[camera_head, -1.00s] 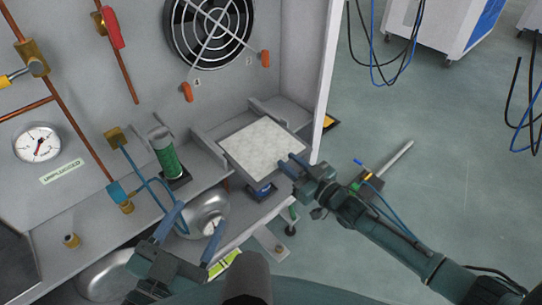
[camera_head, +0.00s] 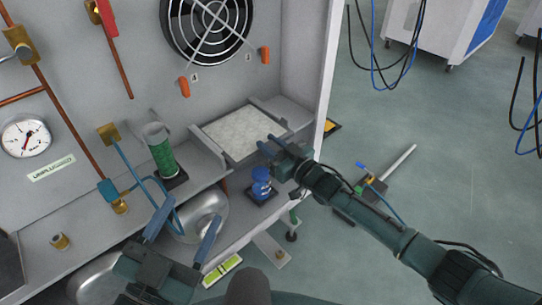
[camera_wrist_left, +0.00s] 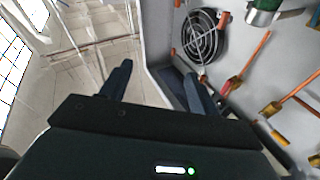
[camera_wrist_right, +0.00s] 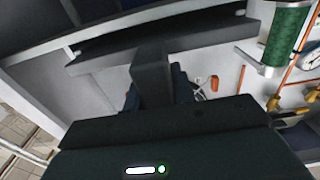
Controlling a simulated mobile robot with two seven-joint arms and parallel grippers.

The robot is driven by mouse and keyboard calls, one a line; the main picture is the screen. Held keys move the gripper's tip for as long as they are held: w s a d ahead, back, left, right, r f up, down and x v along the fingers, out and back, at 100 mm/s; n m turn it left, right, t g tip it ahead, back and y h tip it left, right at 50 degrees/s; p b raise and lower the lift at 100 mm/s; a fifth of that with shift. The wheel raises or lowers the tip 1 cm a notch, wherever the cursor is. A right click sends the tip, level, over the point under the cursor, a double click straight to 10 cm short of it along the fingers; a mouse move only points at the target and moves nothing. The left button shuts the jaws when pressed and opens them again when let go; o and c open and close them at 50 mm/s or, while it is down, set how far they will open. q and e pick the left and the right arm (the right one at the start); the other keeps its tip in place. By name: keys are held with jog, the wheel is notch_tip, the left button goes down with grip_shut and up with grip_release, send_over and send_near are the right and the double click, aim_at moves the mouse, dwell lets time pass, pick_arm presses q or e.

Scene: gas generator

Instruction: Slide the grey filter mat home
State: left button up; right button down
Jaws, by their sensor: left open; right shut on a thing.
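The grey filter mat (camera_head: 245,132) is a pale speckled square pad. It lies flat between two grey side rails on the cabinet shelf in the head view. My right gripper (camera_head: 278,148) is at the mat's front right edge, shut on its dark grip. In the right wrist view the grip (camera_wrist_right: 153,75) sits between the fingers and joins a dark frame (camera_wrist_right: 160,38). The fingers partly hide the mat's front corner. My left gripper (camera_head: 186,230) is open and empty, in front of the shelf to the left of the mat.
A green cylinder (camera_head: 163,155) stands left of the mat. A blue bottle (camera_head: 261,184) is just below the mat's front edge. A steel bowl (camera_head: 203,215) lies behind my left gripper. The cabinet's side wall (camera_head: 318,80) bounds the right. Copper and blue pipes run along the left.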

jog(key=shift+a+f, duration=0.2)
jog(key=shift+f, duration=0.65)
jog(key=shift+w, duration=0.1)
jog(key=shift+w+a, duration=0.1)
jog(key=shift+w, duration=0.05)
jog(key=shift+f, duration=0.15)
jog(key=c, duration=1.1)
grip_release()
jog(key=shift+w, duration=0.2)
